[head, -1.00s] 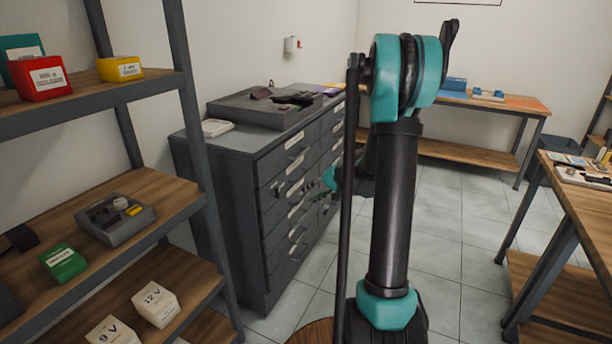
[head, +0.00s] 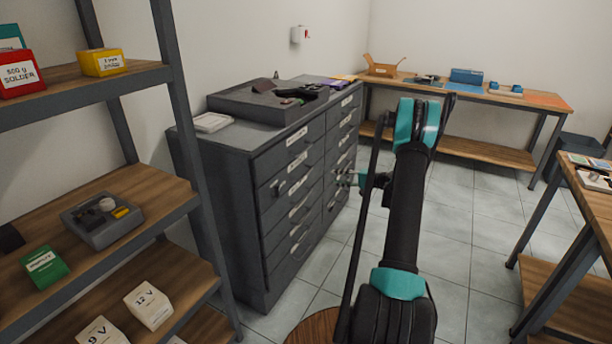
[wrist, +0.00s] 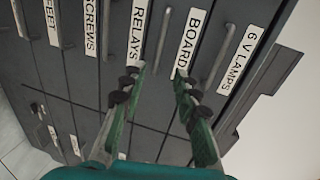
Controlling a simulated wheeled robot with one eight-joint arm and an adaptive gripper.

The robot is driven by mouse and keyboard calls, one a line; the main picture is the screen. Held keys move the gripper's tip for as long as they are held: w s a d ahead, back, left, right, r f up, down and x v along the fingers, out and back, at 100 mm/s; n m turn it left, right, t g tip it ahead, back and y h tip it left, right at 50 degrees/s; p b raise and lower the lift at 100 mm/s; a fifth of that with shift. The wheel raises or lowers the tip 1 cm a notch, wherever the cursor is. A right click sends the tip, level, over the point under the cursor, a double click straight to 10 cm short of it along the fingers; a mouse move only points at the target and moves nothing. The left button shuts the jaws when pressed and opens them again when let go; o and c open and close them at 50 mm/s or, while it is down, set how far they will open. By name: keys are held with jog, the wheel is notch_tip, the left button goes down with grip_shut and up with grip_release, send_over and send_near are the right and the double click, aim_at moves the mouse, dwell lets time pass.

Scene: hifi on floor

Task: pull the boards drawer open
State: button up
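The grey drawer cabinet (head: 262,215) stands left of my arm in the head view. In the wrist view the boards drawer carries a white label (wrist: 187,42) reading "BOARD", its end hidden by a finger. A bar handle (wrist: 162,38) lies beside this label, between the labels for relays and boards. The drawer looks closed. My gripper (wrist: 158,82) is open and empty, its two green fingers pointing at the drawer fronts. The handle lies ahead, in line with the gap between them; I cannot tell the distance. In the head view my gripper (head: 346,178) is beside the cabinet's right column.
Neighbouring drawers are labelled relays (wrist: 138,35) and 6 V lamps (wrist: 240,60). A shelf rack (head: 183,130) stands at the left front. A workbench (head: 500,98) is at the back and a table (head: 590,205) at the right. Tiled floor (head: 460,240) is clear between them.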

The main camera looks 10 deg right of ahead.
aim_at(305, 175)
jog(key=x, duration=1.6)
jog(key=shift+w+a, duration=0.1)
jog(key=shift+a, duration=0.15)
jog(key=shift+c, duration=0.4)
grip_shut()
